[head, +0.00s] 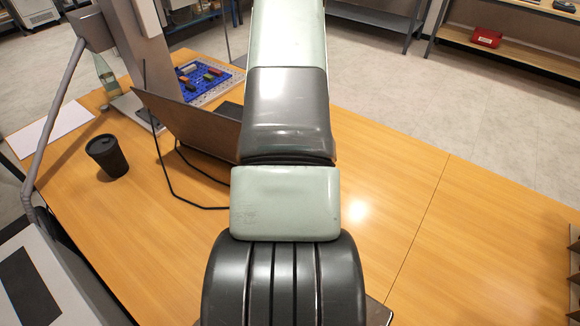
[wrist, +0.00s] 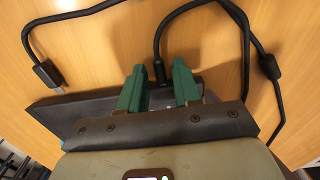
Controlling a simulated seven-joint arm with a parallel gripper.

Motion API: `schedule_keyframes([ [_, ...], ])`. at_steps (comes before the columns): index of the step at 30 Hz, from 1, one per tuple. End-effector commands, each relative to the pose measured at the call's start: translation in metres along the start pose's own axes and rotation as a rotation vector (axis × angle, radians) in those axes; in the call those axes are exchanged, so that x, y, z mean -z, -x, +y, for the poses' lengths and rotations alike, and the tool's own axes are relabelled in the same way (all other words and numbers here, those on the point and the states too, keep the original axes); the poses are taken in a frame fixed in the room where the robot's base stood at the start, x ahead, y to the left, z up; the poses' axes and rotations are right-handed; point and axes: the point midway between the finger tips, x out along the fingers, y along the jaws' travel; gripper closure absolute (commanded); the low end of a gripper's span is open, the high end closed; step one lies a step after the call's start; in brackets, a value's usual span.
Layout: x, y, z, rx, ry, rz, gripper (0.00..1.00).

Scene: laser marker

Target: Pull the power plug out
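In the wrist view, my gripper (wrist: 158,72) has two green fingers spread apart. A black plug (wrist: 159,73) on a thick black cable shows in the gap between them, with space visible on both sides. The plug's lower end is close to a dark, flat-edged body (wrist: 75,108), partly hidden behind my gripper; I cannot tell how far it is seated. A second cable end with a dark connector (wrist: 45,72) lies on the table to the left. In the head view my arm hides the gripper and the plug.
The head view shows a dark laptop-like panel (head: 190,122) with black cable loops (head: 172,180) beside it. A black cup (head: 107,155) stands left on the wooden table (head: 390,190). A blue tray (head: 205,82) of small parts lies behind.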

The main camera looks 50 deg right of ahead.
Motion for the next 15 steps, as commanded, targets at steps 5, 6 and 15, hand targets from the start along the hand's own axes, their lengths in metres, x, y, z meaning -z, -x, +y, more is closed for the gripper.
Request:
schedule_keyframes([
  [5,0.0,0.0002,-0.0001,0.0,0.0,0.0,0.96],
  [6,0.0,0.0002,-0.0002,0.0,0.0,0.0,1.0],
  [15,-0.0083,0.0004,-0.0002,0.002,-0.003,-0.001,1.0],
])
